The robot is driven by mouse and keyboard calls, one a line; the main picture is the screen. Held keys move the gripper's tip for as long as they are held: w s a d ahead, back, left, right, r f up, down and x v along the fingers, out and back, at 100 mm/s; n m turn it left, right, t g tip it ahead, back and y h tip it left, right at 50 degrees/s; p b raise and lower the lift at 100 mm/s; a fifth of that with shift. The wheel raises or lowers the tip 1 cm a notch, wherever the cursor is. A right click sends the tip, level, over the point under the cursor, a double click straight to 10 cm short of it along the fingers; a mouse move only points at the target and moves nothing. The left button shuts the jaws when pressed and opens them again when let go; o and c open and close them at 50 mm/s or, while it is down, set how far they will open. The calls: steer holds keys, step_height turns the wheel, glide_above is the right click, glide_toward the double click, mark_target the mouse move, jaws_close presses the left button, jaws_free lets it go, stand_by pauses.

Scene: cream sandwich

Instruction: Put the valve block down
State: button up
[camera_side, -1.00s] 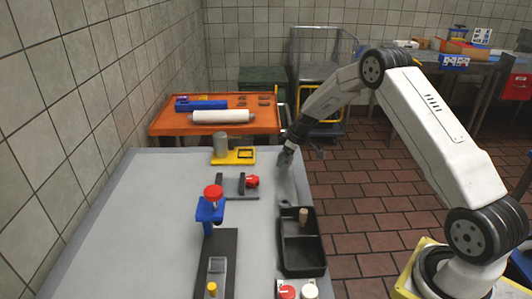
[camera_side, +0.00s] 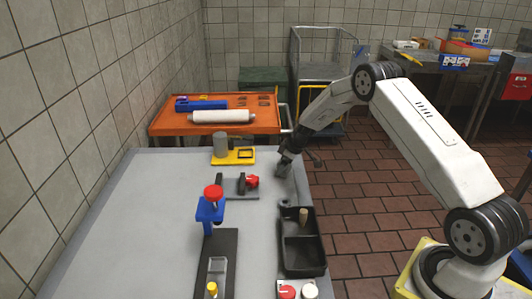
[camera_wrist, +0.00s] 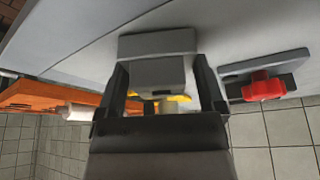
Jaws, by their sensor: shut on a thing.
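My gripper (camera_wrist: 160,98) is shut on a grey block (camera_wrist: 158,74), which I take to be the valve block. The block sits between the two dark fingers in the wrist view. A wider grey slab (camera_wrist: 157,42) shows just beyond it; I cannot tell whether it is part of the block. In the side view my gripper (camera_side: 287,157) points down near the table's far right edge, with the grey block (camera_side: 284,170) under its tips. I cannot tell whether the block touches the table.
A red-knobbed fixture (camera_side: 251,182) stands just left of my gripper. A yellow fixture (camera_side: 240,156) lies farther back. A black two-part tray (camera_side: 301,258) is nearer the camera. A blue and red press (camera_side: 210,208) stands left. The grey table's (camera_side: 130,220) left side is clear.

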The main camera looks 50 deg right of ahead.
steer(key=shift+f, duration=0.1)
steer(key=o, duration=1.2)
steer(key=shift+v, duration=6.1)
steer(key=shift+a, duration=0.1)
steer(key=s+a+r+m, duration=0.1)
steer(key=s+a, duration=0.6)
steer(key=s, duration=0.1)
steer(key=s+a+m+g+h, duration=0.1)
steer(key=s+a+m, duration=0.1)
steer(key=s+a, duration=0.5)
steer(key=s+a+r+m, duration=0.1)
steer(key=s+a, duration=0.7)
steer(key=shift+s+a+r+m+g+h, duration=0.1)
steer(key=shift+s+r+m+g+h, duration=0.2)
steer(key=shift+s+r+h, duration=0.1)
